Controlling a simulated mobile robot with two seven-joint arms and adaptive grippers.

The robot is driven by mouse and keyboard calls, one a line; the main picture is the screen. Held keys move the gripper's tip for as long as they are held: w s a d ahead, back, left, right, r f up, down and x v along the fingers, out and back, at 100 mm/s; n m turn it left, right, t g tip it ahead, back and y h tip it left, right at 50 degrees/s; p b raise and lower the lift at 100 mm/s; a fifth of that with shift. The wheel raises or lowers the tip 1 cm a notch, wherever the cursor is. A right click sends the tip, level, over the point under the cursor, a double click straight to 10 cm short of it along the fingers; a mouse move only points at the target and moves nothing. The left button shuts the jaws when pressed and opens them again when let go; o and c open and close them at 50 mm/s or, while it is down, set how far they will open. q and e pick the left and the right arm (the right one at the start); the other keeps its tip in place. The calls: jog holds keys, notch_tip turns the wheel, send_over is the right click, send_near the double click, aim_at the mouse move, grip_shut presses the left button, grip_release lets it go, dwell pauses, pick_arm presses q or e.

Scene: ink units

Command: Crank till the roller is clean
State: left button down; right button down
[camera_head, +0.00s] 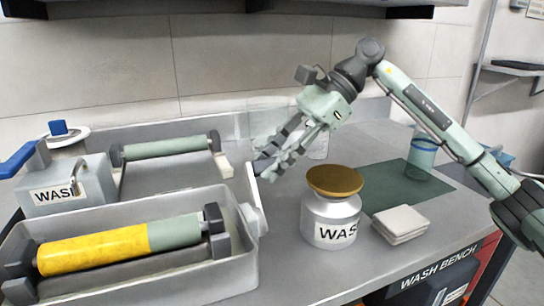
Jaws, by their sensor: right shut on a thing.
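The roller (120,245) lies across a grey metal tray (215,274) at the front left. Its left and middle part is covered in yellow, and its right part is bare pale green. A pale crank (252,192) stands at the tray's right end, beside a light round hub. My right gripper (266,168) reaches in from the right and is shut at the top of the crank, apparently on its handle. The fingers hide most of the handle. My left gripper is not in view.
A second, green roller (165,147) sits behind the tray. A grey WASH box (70,186) with a blue lever stands at left. A WASH jar (330,222) with a brown top, folded cloths (401,224), a green mat (440,177) and a blue-green cup (421,158) stand right.

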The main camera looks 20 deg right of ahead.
jog(key=shift+w+r, duration=0.2)
jog(key=shift+r, duration=0.2)
jog(key=c, duration=1.3)
grip_release()
jog(key=shift+f, duration=0.15)
jog(key=shift+d, duration=0.1)
jog(key=v, duration=1.2)
jog(key=shift+s, duration=0.1)
